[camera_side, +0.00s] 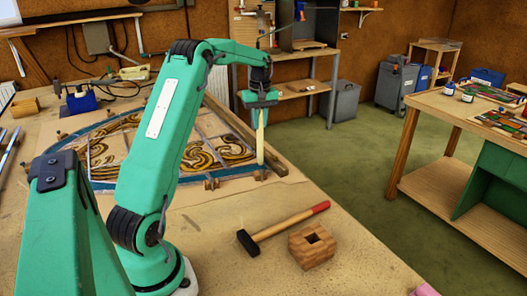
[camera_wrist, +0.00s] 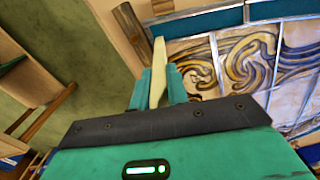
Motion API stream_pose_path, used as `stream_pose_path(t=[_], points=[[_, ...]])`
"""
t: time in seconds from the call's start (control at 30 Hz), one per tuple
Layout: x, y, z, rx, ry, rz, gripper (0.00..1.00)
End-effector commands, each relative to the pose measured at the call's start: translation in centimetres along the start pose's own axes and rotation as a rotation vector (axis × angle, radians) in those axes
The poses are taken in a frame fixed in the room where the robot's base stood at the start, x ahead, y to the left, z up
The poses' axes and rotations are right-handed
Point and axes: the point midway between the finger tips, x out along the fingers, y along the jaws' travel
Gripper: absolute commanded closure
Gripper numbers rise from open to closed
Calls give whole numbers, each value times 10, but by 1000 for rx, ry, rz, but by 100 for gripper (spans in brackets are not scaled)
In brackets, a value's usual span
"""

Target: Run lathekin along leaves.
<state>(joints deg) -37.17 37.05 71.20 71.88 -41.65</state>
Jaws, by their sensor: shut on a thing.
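My gripper (camera_side: 261,104) points down over the near right end of the leaded panel and is shut on the lathekin, a pale yellow flat stick (camera_side: 260,138). The lathekin hangs nearly upright, its lower tip at the panel's right corner; I cannot tell whether it touches. In the wrist view the lathekin (camera_wrist: 158,62) stands between my gripper's green fingers (camera_wrist: 158,85), beside the blue border. The leaded panel (camera_side: 205,153) lies flat on the bench, with blue edge glass and brown swirls between grey lead strips. My arm hides part of it. The lead leaves are too small to judge.
A hammer (camera_side: 285,228) with a red-ended handle and a wooden block (camera_side: 312,247) with a square hole lie on the near bench. Small wooden blocks (camera_side: 211,184) and a wooden batten (camera_side: 243,133) edge the panel. Bare bench lies between panel and hammer.

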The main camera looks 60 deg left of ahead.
Motion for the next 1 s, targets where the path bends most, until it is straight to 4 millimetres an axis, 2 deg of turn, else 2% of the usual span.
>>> stream_pose_path(t=[0.53,1.0], points=[[2,-2,0,0,0,0,100],[3,-22,0,-1,-2,-2,100]])
